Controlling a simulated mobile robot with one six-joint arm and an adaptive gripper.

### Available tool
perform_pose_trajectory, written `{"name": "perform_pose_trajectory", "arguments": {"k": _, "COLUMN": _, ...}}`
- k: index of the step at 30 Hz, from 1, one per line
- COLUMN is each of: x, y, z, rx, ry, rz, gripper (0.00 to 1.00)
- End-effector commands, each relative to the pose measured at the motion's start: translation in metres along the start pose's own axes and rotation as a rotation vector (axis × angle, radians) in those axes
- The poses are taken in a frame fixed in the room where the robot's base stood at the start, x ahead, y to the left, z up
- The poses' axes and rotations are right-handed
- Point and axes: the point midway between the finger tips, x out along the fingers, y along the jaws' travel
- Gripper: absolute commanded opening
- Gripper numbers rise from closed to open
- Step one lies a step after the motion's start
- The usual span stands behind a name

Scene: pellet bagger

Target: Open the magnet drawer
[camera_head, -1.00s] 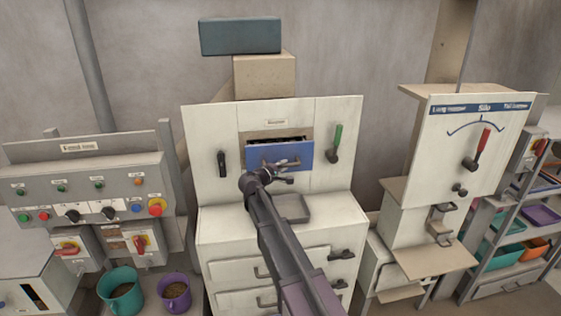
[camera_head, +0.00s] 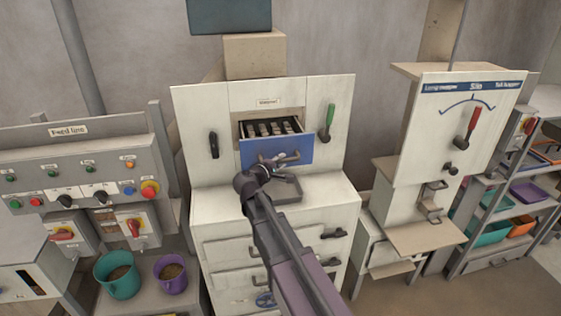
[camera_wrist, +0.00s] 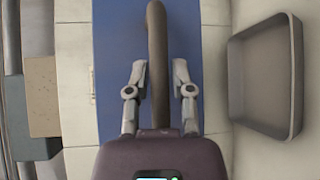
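The magnet drawer (camera_head: 250,149) has a blue front and stands out from the white cabinet (camera_head: 200,105). Dark slots with several grey bars (camera_head: 270,128) show inside its open top. Its curved handle (camera_wrist: 157,25) runs up the middle of the wrist view, in front of the blue face (camera_wrist: 112,60). My gripper (camera_head: 272,163) is at the drawer front in the head view. In the wrist view its two fingers (camera_wrist: 159,75) are closed in on either side of the handle bar. Contact on the right finger is hard to make out.
A grey tray (camera_head: 285,190) sits on the ledge below the drawer; it shows at right in the wrist view (camera_wrist: 297,75). A green-handled lever (camera_head: 328,122) and a black handle (camera_head: 213,145) flank the drawer. Teal (camera_head: 120,280) and purple (camera_head: 172,277) buckets stand lower left.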

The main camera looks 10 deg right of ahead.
Motion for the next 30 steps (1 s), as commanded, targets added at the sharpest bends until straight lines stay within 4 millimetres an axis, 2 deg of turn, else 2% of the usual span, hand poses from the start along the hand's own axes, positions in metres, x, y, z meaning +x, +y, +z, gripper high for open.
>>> {"name": "perform_pose_trajectory", "arguments": {"k": 17, "x": 0.003, "y": 0.001, "z": -0.003, "rx": -0.001, "ry": 0.001, "rz": 0.001, "gripper": 0.57}}
{"name": "perform_pose_trajectory", "arguments": {"k": 23, "x": 0.013, "y": 0.004, "z": -0.013, "rx": -0.001, "ry": 0.001, "rz": 0.001, "gripper": 0.57}}
{"name": "perform_pose_trajectory", "arguments": {"k": 30, "x": 0.034, "y": 0.01, "z": -0.034, "rx": 0.0, "ry": 0.0, "rz": 0.001, "gripper": 0.57}}
